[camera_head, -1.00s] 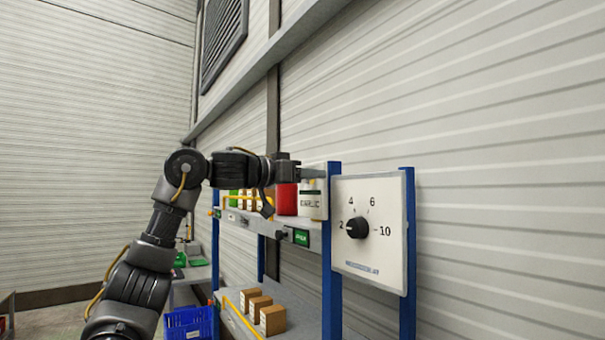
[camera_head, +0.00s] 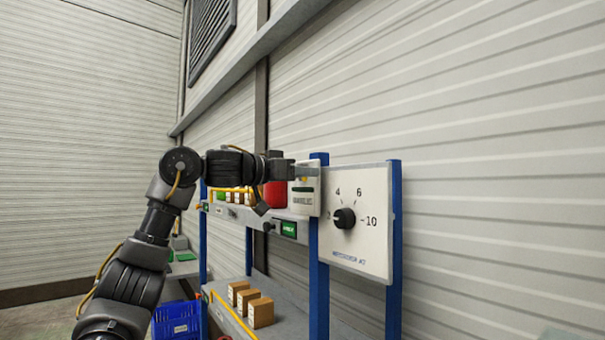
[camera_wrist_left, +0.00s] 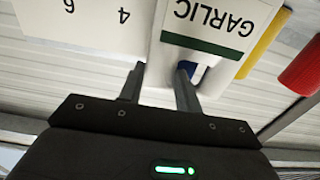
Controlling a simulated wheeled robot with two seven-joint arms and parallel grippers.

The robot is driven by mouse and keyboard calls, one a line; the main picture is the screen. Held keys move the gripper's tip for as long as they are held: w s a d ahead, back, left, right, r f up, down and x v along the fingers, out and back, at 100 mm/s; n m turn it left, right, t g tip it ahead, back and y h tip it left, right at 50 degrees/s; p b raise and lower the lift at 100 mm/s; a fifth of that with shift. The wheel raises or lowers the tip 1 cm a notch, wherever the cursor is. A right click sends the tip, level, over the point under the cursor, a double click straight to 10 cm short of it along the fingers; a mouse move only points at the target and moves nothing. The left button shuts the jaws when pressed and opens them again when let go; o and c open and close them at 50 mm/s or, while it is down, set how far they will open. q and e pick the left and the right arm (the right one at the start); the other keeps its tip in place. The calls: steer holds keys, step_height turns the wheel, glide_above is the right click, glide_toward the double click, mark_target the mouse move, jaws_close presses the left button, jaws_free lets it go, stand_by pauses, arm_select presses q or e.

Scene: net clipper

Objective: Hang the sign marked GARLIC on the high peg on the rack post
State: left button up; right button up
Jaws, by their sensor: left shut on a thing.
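The white GARLIC sign (camera_head: 304,197), with a dark green stripe, is at the upper left side of the front blue rack post (camera_head: 319,240). In the left wrist view the sign (camera_wrist_left: 218,22) appears upside down, just beyond my fingertips. My left gripper (camera_head: 291,173) reaches in from the left at the top of the sign. In the left wrist view its fingers (camera_wrist_left: 162,78) are shut on the sign's upper part, with some width between them. The high peg cannot be made out, and whether the sign touches it cannot be told. My right gripper is not in view.
A white dial panel (camera_head: 360,250) is mounted right of the post. A red container (camera_head: 275,195) and small boxes stand on the upper shelf to the left. Brown boxes (camera_head: 260,312) sit on the lower shelf, beside a blue crate (camera_head: 178,319).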

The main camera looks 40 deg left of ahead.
arm_select(q)
steer(key=o, duration=0.9)
steer(key=shift+o, duration=0.8)
steer(key=shift+s+d+r, duration=0.1)
steer(key=shift+d+r, duration=0.05)
steer(key=b+v, duration=0.4)
steer(key=v, duration=0.6)
steer(key=shift+s+b, duration=0.2)
steer(key=shift+b, duration=0.1)
steer(key=shift+s+a, duration=0.2)
